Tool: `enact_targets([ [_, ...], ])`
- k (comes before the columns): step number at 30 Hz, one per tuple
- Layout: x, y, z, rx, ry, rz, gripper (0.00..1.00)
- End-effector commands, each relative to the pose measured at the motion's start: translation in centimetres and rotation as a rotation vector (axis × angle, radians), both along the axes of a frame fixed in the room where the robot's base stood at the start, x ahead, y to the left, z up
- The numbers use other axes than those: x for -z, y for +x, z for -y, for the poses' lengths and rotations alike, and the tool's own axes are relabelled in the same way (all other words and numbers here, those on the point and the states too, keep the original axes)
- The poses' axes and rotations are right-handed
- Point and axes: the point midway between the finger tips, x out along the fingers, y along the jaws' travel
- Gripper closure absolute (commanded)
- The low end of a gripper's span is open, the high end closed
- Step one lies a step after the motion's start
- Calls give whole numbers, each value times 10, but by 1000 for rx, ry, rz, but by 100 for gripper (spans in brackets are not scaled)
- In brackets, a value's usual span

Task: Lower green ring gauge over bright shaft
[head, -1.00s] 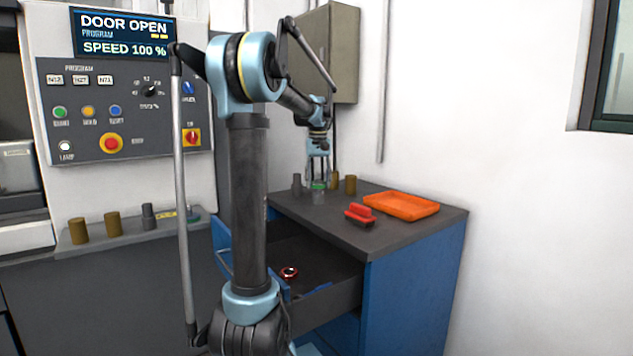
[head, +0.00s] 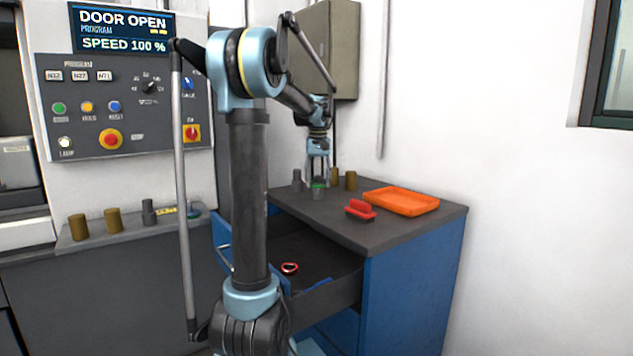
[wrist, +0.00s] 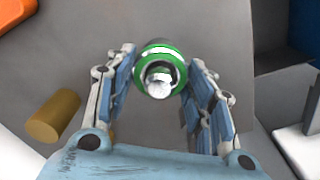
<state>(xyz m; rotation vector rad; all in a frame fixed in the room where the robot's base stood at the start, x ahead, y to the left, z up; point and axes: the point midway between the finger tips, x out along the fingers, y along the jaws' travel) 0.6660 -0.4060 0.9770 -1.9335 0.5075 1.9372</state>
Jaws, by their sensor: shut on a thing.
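The green ring gauge (wrist: 178,58) is between my gripper's fingertips in the wrist view, with a green band and silvery edges. My gripper (wrist: 161,66) is shut on it, one finger on each side. The bright shaft (wrist: 160,80) shows as a shiny end inside the ring's opening. In the head view my gripper (head: 318,178) points down at the bench top, with the green ring (head: 318,185) at its tips. A grey stub shows just below the ring. How far the ring sits down over the shaft cannot be told.
Brass cylinders (head: 350,181) and a dark stepped part (head: 297,180) stand close to my gripper. A red block-like object (head: 360,209) and an orange tray (head: 402,201) lie to the right on the bench (head: 420,222). The drawer below is open with a red ring (head: 289,268) inside.

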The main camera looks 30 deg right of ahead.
Motion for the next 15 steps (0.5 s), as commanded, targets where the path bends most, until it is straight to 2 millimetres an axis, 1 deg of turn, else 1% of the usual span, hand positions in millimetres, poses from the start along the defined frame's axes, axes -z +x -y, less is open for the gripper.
enact_targets([
  [1,0,0,0,0,0,0,85],
  [2,0,0,0,0,0,0,49],
  [3,0,0,0,0,0,0,40],
  [5,0,0,0,0,0,0,28],
  [15,0,0,0,0,0,0,28],
])
